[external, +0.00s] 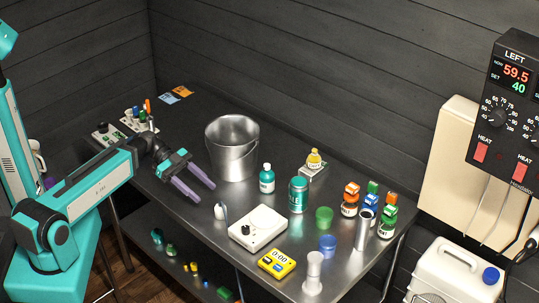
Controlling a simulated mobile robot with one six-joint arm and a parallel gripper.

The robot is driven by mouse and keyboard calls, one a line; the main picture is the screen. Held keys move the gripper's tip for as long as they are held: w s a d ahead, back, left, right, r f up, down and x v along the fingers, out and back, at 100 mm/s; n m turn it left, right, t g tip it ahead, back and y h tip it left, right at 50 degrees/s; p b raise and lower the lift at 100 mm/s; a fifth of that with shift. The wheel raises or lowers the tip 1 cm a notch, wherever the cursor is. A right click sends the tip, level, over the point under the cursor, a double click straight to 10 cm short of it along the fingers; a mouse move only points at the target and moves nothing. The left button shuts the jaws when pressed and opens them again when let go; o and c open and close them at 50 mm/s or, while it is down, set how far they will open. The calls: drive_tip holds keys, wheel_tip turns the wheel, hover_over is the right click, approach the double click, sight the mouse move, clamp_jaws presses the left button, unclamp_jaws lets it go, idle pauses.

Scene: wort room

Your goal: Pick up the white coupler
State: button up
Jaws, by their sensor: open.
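My gripper (206,194) is open, its two purple fingers apart with nothing seen between them. It is left of the steel bucket and above the steel table (185,217). I cannot tell for sure which thing is the white coupler. A small white piece (220,211) with a dark side stands on the table just beyond and below the fingertips in the picture, apart from them. A pale flanged piece (313,272) stands upright near the table's front edge, far to the right of my gripper.
The steel bucket (232,150) stands close to the fingers. A white box with a black knob (257,229), a yellow meter (277,263), a teal bottle (267,178) and a teal can (298,195) stand to the right. Several small bottles (350,198) crowd the right end.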

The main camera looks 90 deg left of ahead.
sight(218, 204)
drive_tip(key=shift+s+a+f, duration=0.1)
drive_tip(key=shift+s+a, duration=0.25)
drive_tip(key=shift+a, duration=0.05)
drive_tip(key=shift+p+x, duration=1.45)
drive_tip(key=shift+x, duration=2.85)
drive_tip(key=shift+w, duration=0.1)
drive_tip(key=p+x, duration=0.2)
drive_tip(key=shift+w+d+p, duration=0.25)
drive_tip(key=shift+d+p, duration=0.1)
drive_tip(key=shift+d, duration=0.1)
drive_tip(key=shift+p+x, duration=0.45)
drive_tip(key=shift+x, duration=0.7)
drive_tip(key=shift+a, duration=0.1)
